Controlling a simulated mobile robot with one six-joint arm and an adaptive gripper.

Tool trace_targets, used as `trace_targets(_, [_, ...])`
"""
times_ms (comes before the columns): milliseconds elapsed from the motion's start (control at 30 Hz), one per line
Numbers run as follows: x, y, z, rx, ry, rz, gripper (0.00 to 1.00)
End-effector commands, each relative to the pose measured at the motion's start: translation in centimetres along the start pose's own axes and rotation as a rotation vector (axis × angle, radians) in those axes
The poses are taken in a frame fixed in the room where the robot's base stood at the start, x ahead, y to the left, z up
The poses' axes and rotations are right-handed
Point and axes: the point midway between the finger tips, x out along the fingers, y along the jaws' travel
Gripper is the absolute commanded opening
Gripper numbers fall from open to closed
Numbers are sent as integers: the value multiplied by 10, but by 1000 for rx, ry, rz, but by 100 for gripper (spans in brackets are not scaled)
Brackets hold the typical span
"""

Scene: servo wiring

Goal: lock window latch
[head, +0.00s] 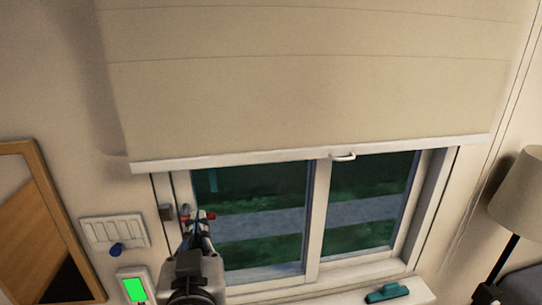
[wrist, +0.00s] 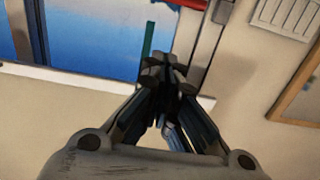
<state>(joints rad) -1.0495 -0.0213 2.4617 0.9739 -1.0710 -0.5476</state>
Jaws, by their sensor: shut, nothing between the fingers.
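The window (head: 255,205) has a white frame and two panes, with its upper part behind a lowered blind. A small red part, which looks like the latch handle (head: 210,217), shows at the left side of the window frame, partly hidden by my gripper (head: 198,216). In the wrist view a red bar (wrist: 222,9) crosses the frame at the top edge, cut off by the picture. My gripper (wrist: 166,68) is shut and empty, its fingertips just below the red bar in that view. I cannot tell whether they touch it.
The cream blind (head: 300,100) hangs above, with a white pull handle (head: 343,156) on its bottom bar. A switch panel (head: 115,232), a green-screened device (head: 134,289) and a wooden frame (head: 45,185) are at left. A teal object (head: 386,293) lies on the sill; a lamp (head: 520,195) stands at right.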

Motion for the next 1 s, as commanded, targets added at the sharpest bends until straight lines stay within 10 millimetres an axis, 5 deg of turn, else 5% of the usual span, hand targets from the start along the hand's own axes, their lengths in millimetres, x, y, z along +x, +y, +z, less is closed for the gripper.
trace_targets(267, [25, 2, 0, 1, -1, 5, 0])
trace_targets(633, [103, 2, 0, 1, -2, 4, 0])
trace_targets(800, [107, 0, 28, -2, -4, -1, 0])
trace_targets(1000, [110, 0, 39, 1, -2, 0, 0])
